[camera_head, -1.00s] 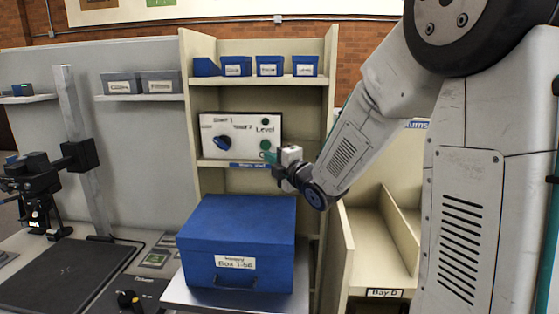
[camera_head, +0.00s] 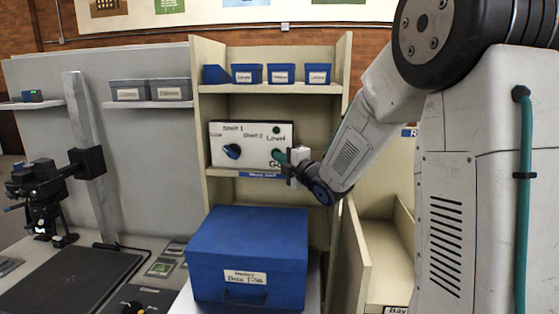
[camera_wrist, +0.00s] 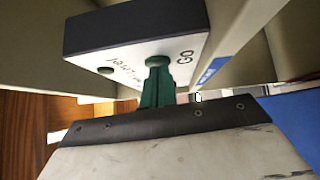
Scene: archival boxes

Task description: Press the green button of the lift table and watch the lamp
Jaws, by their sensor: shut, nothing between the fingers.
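A white control panel (camera_head: 252,133) sits on a shelf of the beige cabinet, with a blue knob (camera_head: 232,151), a dark, unlit-looking lamp (camera_head: 276,130) by "Level" and a green button (camera_head: 277,154) by "Go". The lamp (camera_wrist: 106,71) also shows in the wrist view. My gripper (camera_head: 286,158) is shut and empty, its green fingertips at the button. In the wrist view the tips meet the green button (camera_wrist: 158,61); whether it is pressed in, I cannot tell. A blue box (camera_head: 247,255) stands on the pale lift table (camera_head: 185,304), below the panel.
Small blue bins (camera_head: 281,73) stand on the shelf above the panel. A copy stand (camera_head: 88,165) and a dark mat (camera_head: 70,278) are at the left. The cabinet's right side wall (camera_head: 355,255) stands close below my forearm.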

